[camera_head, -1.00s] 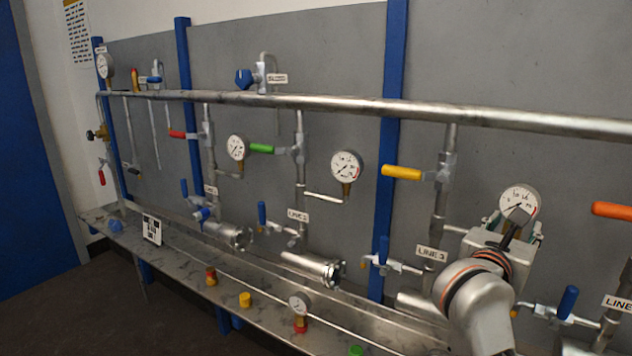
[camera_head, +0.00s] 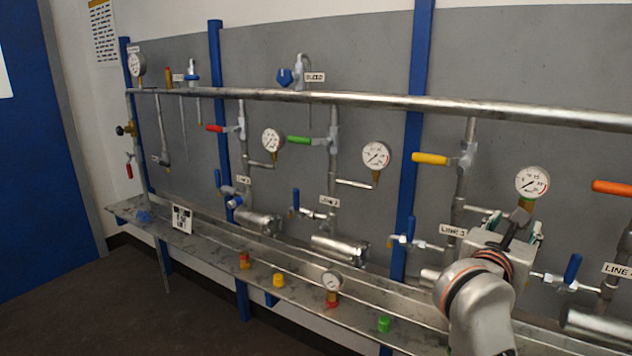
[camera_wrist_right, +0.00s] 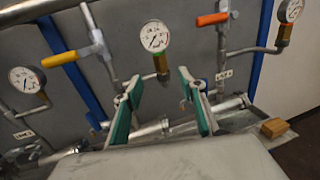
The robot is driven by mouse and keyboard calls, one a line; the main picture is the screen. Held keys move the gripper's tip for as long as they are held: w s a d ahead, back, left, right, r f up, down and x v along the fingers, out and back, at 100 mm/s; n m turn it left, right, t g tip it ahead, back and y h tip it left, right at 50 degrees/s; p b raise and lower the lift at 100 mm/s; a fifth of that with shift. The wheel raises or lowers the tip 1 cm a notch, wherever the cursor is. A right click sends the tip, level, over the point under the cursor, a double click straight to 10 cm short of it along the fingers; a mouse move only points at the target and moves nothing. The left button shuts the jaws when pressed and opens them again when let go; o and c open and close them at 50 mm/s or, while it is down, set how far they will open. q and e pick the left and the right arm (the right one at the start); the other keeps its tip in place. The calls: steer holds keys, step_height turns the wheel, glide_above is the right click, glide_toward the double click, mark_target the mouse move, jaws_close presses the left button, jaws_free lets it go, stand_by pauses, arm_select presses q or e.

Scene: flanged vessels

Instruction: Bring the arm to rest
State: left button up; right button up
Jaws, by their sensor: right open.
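My right arm (camera_head: 480,300) reaches in from the lower right of the head view. Its gripper (camera_head: 513,228) is in front of the line 3 pipework, just below a round white gauge (camera_head: 532,182). In the right wrist view the two green-padded fingers (camera_wrist_right: 159,80) are spread apart with nothing between their pads. The same gauge (camera_wrist_right: 154,36) and its brass stem show beyond the gap between the fingertips. The gripper hides part of the pipe behind it in the head view. My left gripper is in neither view.
A long steel pipe (camera_head: 400,102) crosses the grey wall panel. Yellow (camera_head: 430,158) and orange (camera_head: 612,187) valve handles flank the line 3 gauge. A steel shelf (camera_head: 210,254) below carries a loose gauge (camera_head: 332,281), a yellow cap (camera_head: 279,280) and a green cap (camera_head: 384,323). Floor is clear at left.

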steer(key=s+d+f+n+t+h, duration=0.1)
steer(key=s+n+t+h, duration=0.1)
steer(key=s+n+h, duration=0.3)
steer(key=s+a+f+n+t+y, duration=0.1)
steer(key=a+f+n+t+y, duration=0.2)
steer(key=a+f+n+y, duration=1)
steer(key=s+a+f+n+t+y, duration=0.25)
steer(key=a+f+n+y, duration=0.35)
steer(key=n, duration=1.4)
steer(key=s+f+n+g, duration=0.3)
steer(key=s+f, duration=0.2)
steer(key=f, duration=0.5)
steer(key=s+f+n+g, duration=0.3)
steer(key=s+f, duration=0.3)
steer(key=f, duration=0.4)
steer(key=s+f+n+g+y, duration=0.1)
steer(key=s+f+n+g, duration=0.3)
steer(key=f, duration=0.7)
steer(key=shift+s+d+n, duration=0.4)
steer(key=shift+s+n, duration=0.2)
steer(key=shift+s, duration=0.05)
steer(key=shift+c, duration=0.7)
